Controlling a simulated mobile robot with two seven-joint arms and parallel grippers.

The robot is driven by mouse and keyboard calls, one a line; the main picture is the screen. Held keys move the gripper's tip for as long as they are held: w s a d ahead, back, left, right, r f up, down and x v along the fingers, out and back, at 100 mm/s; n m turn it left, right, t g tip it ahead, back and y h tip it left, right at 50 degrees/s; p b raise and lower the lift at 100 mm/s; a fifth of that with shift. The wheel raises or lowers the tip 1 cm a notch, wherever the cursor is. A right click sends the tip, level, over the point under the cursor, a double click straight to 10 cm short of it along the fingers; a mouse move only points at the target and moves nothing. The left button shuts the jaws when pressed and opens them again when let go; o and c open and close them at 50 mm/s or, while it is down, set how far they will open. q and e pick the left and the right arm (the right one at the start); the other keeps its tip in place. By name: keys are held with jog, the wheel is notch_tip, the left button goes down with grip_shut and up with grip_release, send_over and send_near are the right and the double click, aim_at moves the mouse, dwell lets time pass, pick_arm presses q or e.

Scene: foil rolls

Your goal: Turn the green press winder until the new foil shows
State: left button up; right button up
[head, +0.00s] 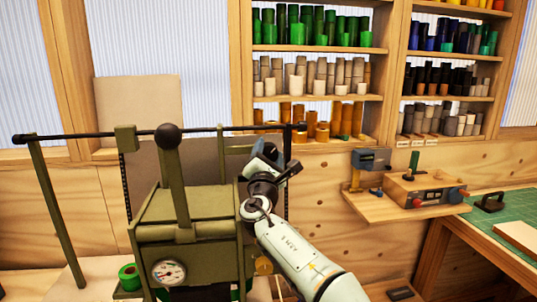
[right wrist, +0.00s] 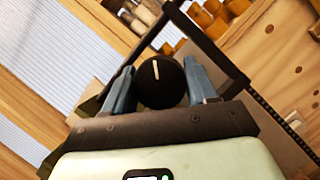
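The olive-green press (head: 185,205) stands at the lower left in the head view, with an upright lever ending in a black ball (head: 168,135) and a dial gauge on its front. My right gripper (head: 268,155) is at the press's upper right side. In the right wrist view, a round black knob (right wrist: 161,82) with a white line lies between my right gripper's blue-grey fingers (right wrist: 161,75). I see no clear gap beside the knob, but cannot tell whether the fingers press on it. My left gripper is not in view. My right arm hides part of the press's right side.
A green roll (head: 129,277) lies at the press's lower left. A black horizontal rod (head: 75,136) crosses above the press. A wall ledge (head: 375,207) holds a small device at right. A bench with a green mat (head: 510,215) stands farther right. Shelves hold several rolls.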

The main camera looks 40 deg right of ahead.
jog(key=shift+m+g+h, duration=0.3)
jog(key=shift+m+g, duration=0.2)
jog(key=shift+m, duration=0.5)
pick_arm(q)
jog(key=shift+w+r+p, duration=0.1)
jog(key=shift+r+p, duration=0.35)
pick_arm(e)
jog(key=m+g, duration=0.1)
jog(key=m, duration=0.3)
jog(key=shift+g, duration=0.3)
jog(key=o, duration=1)
jog(key=shift+s+a+f+b, duration=0.15)
jog(key=shift+s+a+b, duration=0.1)
jog(key=shift+a+b, duration=0.05)
pick_arm(q)
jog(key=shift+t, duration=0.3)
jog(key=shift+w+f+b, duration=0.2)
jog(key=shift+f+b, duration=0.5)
jog(key=shift+b, duration=0.05)
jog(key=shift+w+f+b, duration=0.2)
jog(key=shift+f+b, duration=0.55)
jog(key=shift+b, duration=0.05)
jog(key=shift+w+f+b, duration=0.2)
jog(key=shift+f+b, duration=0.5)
jog(key=shift+b, duration=0.05)
pick_arm(e)
jog(key=shift+r+v, duration=0.2)
jog(key=shift+v, duration=6.15)
